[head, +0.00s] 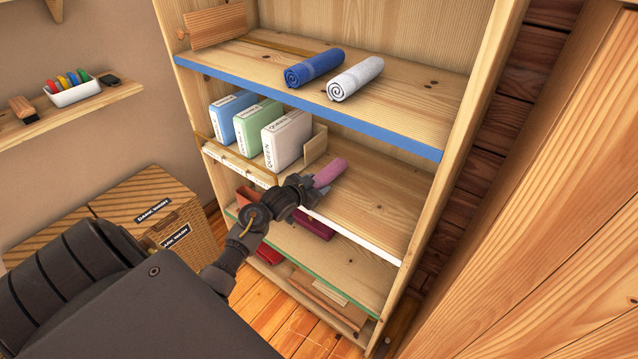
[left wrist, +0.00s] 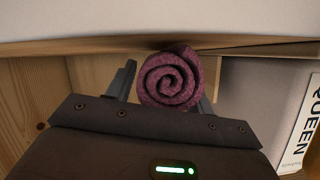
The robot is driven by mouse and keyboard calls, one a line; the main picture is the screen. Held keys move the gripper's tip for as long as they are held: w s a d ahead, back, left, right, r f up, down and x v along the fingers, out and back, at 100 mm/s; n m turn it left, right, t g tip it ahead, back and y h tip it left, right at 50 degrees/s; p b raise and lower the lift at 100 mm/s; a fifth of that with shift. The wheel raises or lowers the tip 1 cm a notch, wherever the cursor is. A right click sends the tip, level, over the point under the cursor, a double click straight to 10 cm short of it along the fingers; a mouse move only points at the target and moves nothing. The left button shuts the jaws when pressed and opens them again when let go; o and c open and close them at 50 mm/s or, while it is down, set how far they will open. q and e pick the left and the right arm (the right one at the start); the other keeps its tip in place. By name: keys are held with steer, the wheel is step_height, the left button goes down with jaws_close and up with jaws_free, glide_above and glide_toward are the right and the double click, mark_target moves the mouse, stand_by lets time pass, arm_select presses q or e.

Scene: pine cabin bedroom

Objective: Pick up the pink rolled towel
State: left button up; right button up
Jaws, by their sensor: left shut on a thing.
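The pink rolled towel (head: 329,172) is on the middle shelf with the white front edge, right of the boxed sheet sets. Its spiral end (left wrist: 168,80) faces the left wrist camera, between the fingers. My left gripper (head: 310,192) reaches in from the shelf's front and is shut on the near end of the towel. In the left wrist view the left gripper (left wrist: 165,88) has one finger on each side of the roll. I cannot tell whether the towel is clear of the shelf board. My right gripper is in neither view.
A blue rolled towel (head: 313,67) and a white one (head: 355,78) lie on the shelf above. A white box (head: 287,139) stands left of the pink towel, beside green and blue ones. The shelf right of the towel (head: 375,200) is clear.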

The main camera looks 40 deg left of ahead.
arm_select(q)
steer(key=shift+r, duration=0.35)
steer(key=s+d+r+b, duration=0.2)
steer(key=s+d+r, duration=0.6)
steer(key=d+r, duration=0.3)
steer(key=shift+s+r, duration=0.25)
steer(key=shift+r, duration=0.25)
